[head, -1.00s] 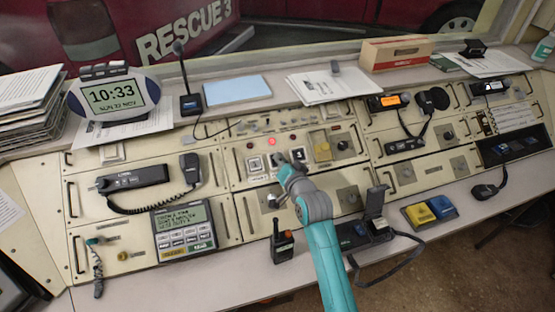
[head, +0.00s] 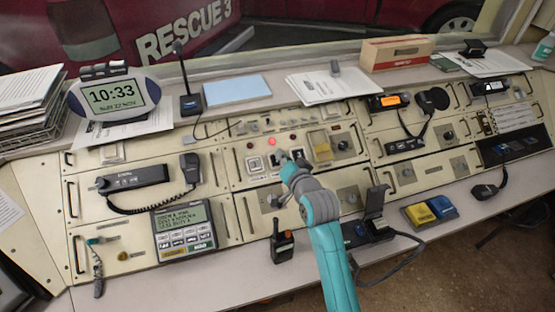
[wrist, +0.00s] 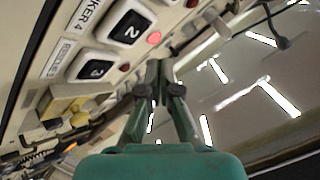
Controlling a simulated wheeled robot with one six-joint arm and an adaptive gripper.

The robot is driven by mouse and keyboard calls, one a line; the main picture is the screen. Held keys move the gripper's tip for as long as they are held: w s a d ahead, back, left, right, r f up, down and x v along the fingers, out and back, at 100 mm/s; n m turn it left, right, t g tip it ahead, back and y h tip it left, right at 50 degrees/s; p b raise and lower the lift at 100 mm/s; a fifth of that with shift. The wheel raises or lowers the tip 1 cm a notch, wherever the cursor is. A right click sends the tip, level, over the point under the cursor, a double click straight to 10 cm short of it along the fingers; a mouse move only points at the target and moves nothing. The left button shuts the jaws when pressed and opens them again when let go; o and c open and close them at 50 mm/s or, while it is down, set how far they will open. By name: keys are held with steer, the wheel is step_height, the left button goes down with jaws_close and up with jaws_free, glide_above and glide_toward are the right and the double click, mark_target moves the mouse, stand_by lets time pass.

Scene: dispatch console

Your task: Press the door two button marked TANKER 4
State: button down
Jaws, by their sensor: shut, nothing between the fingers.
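The door two button (wrist: 129,28) is a black square key with a white "2" in a white frame. The end of its label (wrist: 86,17), "KER 4", shows beside it in the wrist view. In the head view my gripper mostly covers this button. The button marked 3 (wrist: 95,68) sits beside it, with a label reading "RESCUE 3". My gripper (wrist: 160,66) is shut and empty, its fingertips close to the panel near button 2 and the lit red lamp (wrist: 154,38). It also shows in the head view (head: 282,158). I cannot tell whether it touches anything.
A yellow guarded switch (head: 321,147) stands right of the buttons. Small toggles and lamps line the panel above them.

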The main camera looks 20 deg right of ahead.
steer(key=shift+s+r, duration=0.7)
steer(key=shift+r, duration=0.45)
step_height(320, 180, up, 8)
stand_by(0.6)
stand_by(0.5)
